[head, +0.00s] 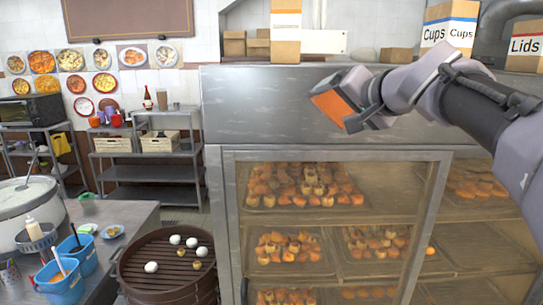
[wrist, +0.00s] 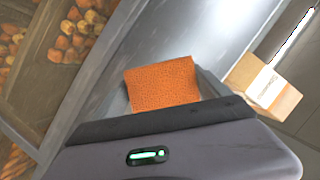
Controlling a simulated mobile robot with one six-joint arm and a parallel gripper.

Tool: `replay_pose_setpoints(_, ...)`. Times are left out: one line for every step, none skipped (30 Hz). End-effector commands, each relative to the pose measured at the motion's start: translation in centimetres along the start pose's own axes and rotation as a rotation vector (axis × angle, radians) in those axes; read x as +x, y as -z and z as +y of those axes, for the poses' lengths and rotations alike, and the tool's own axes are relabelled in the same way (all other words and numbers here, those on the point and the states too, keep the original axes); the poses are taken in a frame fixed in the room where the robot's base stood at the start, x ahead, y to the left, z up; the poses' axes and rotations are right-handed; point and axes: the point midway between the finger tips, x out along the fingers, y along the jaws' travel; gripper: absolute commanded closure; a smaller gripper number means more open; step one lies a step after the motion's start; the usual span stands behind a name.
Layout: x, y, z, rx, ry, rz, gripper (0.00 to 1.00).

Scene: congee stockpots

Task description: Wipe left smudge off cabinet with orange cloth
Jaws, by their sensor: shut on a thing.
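My gripper (head: 349,100) is shut on the orange cloth (head: 330,107), in front of the upper steel panel of the cabinet (head: 250,105). The cloth also shows in the wrist view (wrist: 162,84), flat and textured between my fingers. In the head view the cloth's edge faces the panel; I cannot tell whether it touches the metal. The panel has faint streaks and marks, but I cannot make out a distinct left smudge.
Below the panel, glass doors show trays of buns (head: 300,185). Boxes marked Cups (head: 450,25) and Lids (head: 525,45) stand on top. A bamboo steamer (head: 165,268) and a counter with blue tubs (head: 62,280) are at lower left. Shelves (head: 150,172) stand behind.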

Motion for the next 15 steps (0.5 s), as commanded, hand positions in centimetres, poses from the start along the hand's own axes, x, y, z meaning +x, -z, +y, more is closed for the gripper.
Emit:
replay_pose_setpoints(-0.9, -0.5, 0.4, -0.001, 0.000, 0.007, 0.58)
replay_pose_setpoints(-1.3, -0.7, 0.4, 0.000, 0.000, 0.006, 0.58)
replay_pose_setpoints(-2.1, -1.0, 0.4, -0.001, 0.000, 0.006, 0.58)
replay_pose_setpoints(-2.6, -1.2, 0.5, -0.002, -0.001, 0.007, 0.58)
replay_pose_setpoints(-3.1, -1.4, 0.4, -0.002, 0.000, 0.007, 0.58)
replay_pose_setpoints(-3.6, -1.6, 0.4, -0.001, 0.000, 0.006, 0.58)
replay_pose_setpoints(-4.1, -1.8, 0.4, -0.001, 0.000, 0.006, 0.58)
replay_pose_setpoints(-4.4, -1.9, 0.4, -0.001, -0.001, 0.006, 0.58)
replay_pose_setpoints(-4.8, -2.1, 0.4, -0.001, -0.001, 0.004, 0.58)
replay_pose_setpoints(-5.1, -2.2, 0.3, -0.001, -0.001, 0.004, 0.58)
replay_pose_setpoints(-5.3, -2.2, 0.3, -0.001, -0.001, 0.005, 0.58)
replay_pose_setpoints(-5.5, -2.3, 0.3, 0.000, -0.001, 0.004, 0.58)
replay_pose_setpoints(-5.6, -2.3, 0.3, 0.000, -0.001, 0.004, 0.58)
replay_pose_setpoints(-5.6, -2.3, 0.2, 0.000, -0.002, 0.004, 0.58)
replay_pose_setpoints(-5.7, -2.3, 0.2, 0.000, -0.002, 0.004, 0.58)
